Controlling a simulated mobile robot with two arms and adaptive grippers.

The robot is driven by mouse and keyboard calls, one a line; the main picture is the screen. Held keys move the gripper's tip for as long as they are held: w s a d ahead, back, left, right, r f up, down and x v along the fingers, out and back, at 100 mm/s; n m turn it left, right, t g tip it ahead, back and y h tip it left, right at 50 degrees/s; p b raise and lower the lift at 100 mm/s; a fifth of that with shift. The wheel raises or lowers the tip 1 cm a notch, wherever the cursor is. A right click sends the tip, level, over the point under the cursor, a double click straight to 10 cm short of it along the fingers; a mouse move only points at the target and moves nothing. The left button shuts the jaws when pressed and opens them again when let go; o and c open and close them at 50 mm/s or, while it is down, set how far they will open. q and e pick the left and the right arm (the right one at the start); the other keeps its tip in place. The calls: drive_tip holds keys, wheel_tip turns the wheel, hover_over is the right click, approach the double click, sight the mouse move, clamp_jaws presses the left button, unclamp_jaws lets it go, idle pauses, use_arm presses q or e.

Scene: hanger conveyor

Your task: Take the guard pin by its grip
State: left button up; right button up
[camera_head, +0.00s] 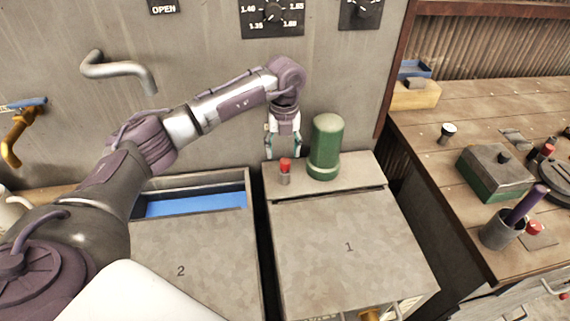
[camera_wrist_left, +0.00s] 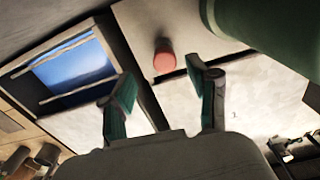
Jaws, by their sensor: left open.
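A small upright pin with a red grip (camera_head: 285,165) and a grey lower part stands on the ledge behind the lid marked 1; it looks like the guard pin. Its red top also shows in the left wrist view (camera_wrist_left: 164,58), just beyond the fingers and between them. My left gripper (camera_head: 283,150) points down, open and empty, close above the pin. In the left wrist view its two fingers (camera_wrist_left: 161,88) are spread apart. Whether they touch the pin cannot be told. My right gripper is not in view.
A green cylinder (camera_head: 326,146) stands close to the right of the pin and left gripper. An open compartment with a blue inside (camera_head: 195,203) lies left. A wall with a bent handle (camera_head: 118,70) rises behind. A wooden bench (camera_head: 440,165) with tools is at right.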

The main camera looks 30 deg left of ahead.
sight(285, 160)
use_arm(q)
drive_tip(key=f, duration=0.1)
drive_tip(key=f+p, duration=0.1)
drive_tip(key=f, duration=0.1)
drive_tip(key=shift+w+d+f+p, duration=0.1)
drive_tip(key=shift+d+f+p, duration=0.15)
drive_tip(key=shift+d+p, duration=0.05)
drive_tip(key=shift+f, duration=0.6)
drive_tip(key=shift+c, duration=1)
clamp_jaws()
drive_tip(key=shift+r, duration=0.15)
